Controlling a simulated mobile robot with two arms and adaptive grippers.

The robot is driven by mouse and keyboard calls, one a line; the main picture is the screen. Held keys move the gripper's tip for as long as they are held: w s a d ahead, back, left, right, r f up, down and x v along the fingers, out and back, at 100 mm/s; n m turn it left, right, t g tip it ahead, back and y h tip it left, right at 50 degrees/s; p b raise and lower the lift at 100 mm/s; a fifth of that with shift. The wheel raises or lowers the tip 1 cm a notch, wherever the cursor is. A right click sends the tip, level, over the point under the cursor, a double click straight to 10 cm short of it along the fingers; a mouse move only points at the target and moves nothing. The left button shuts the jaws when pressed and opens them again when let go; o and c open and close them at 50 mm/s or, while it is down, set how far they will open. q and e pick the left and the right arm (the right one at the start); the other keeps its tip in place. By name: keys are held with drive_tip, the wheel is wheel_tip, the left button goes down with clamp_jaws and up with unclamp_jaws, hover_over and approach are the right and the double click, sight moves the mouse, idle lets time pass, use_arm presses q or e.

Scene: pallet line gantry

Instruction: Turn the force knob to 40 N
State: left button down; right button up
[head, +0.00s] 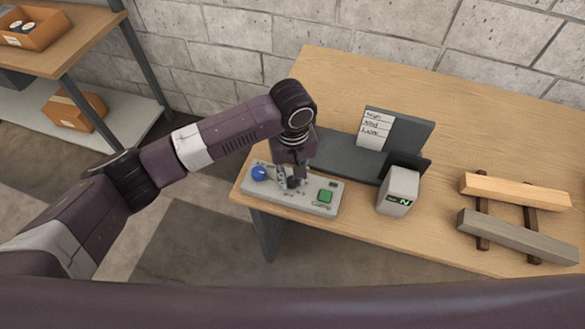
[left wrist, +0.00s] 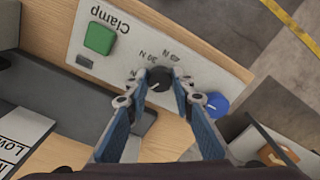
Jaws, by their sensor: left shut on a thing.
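The grey control panel (head: 315,208) lies at the near left corner of the table. Its dark force knob (left wrist: 160,80) sits between my left fingertips in the left wrist view. My left gripper (head: 290,181) is shut on this knob from above; it also shows in the left wrist view (left wrist: 161,86). A small pale mark shows on the knob. My right gripper is out of view.
The panel also has a blue knob (head: 259,173) and a green button (head: 325,196), labelled Clamp. A dark fixture (head: 345,155) with a High, Med, Low card (head: 376,130) stands behind. Wooden bars (head: 515,192) lie at right. The table's back is clear.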

use_arm(q)
drive_tip(key=m+p, duration=0.3)
drive_tip(key=shift+r, duration=0.25)
drive_tip(key=m+p, duration=0.2)
drive_tip(key=m, duration=0.1)
drive_tip(key=shift+m+p, duration=0.3)
drive_tip(key=shift+p, duration=0.1)
drive_tip(key=m+p, duration=0.2)
drive_tip(key=m, duration=0.1)
drive_tip(key=shift+f+m, duration=0.1)
drive_tip(key=shift+m, duration=0.2)
drive_tip(key=m+p, duration=0.1)
drive_tip(key=m, duration=0.2)
drive_tip(key=shift+m, duration=0.3)
drive_tip(key=m+p, duration=0.1)
drive_tip(key=m, duration=0.3)
drive_tip(key=shift+w+f+m, duration=0.1)
drive_tip(key=shift+m, duration=0.2)
drive_tip(key=m, duration=0.3)
drive_tip(key=shift+a+m, duration=0.1)
drive_tip(key=shift+m, duration=0.2)
drive_tip(key=m, duration=0.8)
drive_tip(key=shift+w+m, duration=0.1)
drive_tip(key=shift+m, duration=0.5)
